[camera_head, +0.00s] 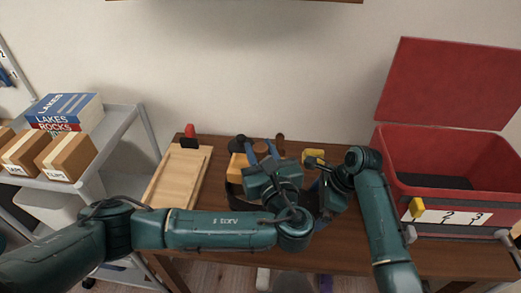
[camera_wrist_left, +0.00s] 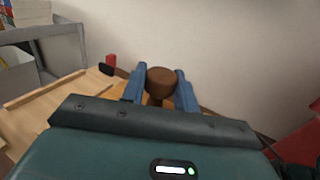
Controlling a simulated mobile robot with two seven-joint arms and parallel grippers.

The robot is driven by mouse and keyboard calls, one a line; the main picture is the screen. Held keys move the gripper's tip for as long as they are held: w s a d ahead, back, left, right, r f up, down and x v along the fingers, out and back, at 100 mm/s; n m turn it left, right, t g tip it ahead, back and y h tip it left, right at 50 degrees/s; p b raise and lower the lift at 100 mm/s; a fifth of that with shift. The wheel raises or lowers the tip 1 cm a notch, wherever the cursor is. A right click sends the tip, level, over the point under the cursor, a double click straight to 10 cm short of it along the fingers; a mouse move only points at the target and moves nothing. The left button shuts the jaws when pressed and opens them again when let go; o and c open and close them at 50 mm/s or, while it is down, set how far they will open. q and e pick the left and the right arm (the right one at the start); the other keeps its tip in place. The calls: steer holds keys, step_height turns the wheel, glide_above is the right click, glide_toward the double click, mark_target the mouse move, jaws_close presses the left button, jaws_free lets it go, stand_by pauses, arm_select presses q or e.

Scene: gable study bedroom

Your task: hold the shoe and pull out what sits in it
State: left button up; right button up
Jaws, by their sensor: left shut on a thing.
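My left gripper (camera_head: 262,151) is over the middle of the desk, its two blue fingers on either side of a brown round knob (camera_wrist_left: 160,78). It is shut on this knob, which has a narrow stem below it. A tan-orange thing (camera_head: 238,166), which seems to be the shoe, lies under and beside the left gripper. Most of it is hidden by the gripper and arm. My right gripper (camera_head: 318,166) is low over the desk, right of the left one. Its fingers are too hidden to tell whether they hold anything.
A wooden board (camera_head: 178,180) lies on the desk at left, with a red and black item (camera_head: 190,138) at its far end. A yellow item (camera_head: 313,154) is near the right gripper. An open red box (camera_head: 445,215) stands at right. A grey shelf (camera_head: 125,125) holds books and boxes.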

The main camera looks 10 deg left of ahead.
steer(key=v, duration=1.1)
steer(key=shift+r, duration=0.25)
steer(key=shift+d, duration=0.1)
